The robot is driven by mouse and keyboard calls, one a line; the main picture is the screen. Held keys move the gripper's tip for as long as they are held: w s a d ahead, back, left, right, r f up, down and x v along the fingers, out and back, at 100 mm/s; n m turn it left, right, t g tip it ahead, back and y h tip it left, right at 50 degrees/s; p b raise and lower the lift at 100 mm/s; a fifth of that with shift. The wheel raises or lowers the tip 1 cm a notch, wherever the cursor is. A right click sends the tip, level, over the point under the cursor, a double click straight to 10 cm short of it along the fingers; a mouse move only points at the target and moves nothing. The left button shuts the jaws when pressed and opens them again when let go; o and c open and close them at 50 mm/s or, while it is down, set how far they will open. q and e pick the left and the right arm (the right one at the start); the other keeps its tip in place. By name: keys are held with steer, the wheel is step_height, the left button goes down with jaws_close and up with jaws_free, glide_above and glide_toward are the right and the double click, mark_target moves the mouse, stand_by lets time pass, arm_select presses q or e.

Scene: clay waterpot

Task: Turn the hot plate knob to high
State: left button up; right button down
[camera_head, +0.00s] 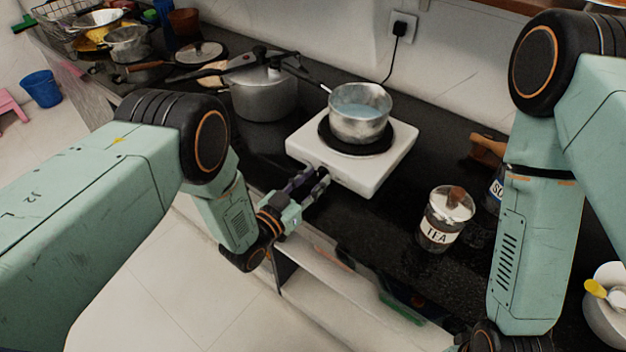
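The white hot plate (365,178) stands on the black counter in the middle of the view. A metal saucepan (359,117) holding liquid sits on its black burner. My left gripper (318,180) is at the front left edge of the hot plate, with its dark fingers pointing at its front side.
A pressure cooker (264,92) stands at the left. A cord runs to a wall socket (401,27). A white bowl (605,310) is at lower right.

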arm_select(q)
steer(key=shift+s+r, duration=0.1)
steer(key=shift+d, duration=0.2)
steer(key=shift+c, duration=0.3)
steer(key=shift+w+f, duration=0.3)
steer(key=shift+w, duration=0.1)
steer(key=shift+c, duration=1.4)
steer(key=shift+s+a+r, duration=0.1)
steer(key=shift+s+r, duration=0.1)
steer(key=shift+s, duration=0.1)
jaws_close()
steer(key=shift+w+m, duration=0.1)
steer(key=shift+m, duration=0.2)
steer(key=m+b, duration=0.1)
steer(key=m, duration=0.1)
steer(key=shift+m, duration=0.3)
steer(key=shift+m+b, duration=0.45)
steer(key=shift+m, duration=1.35)
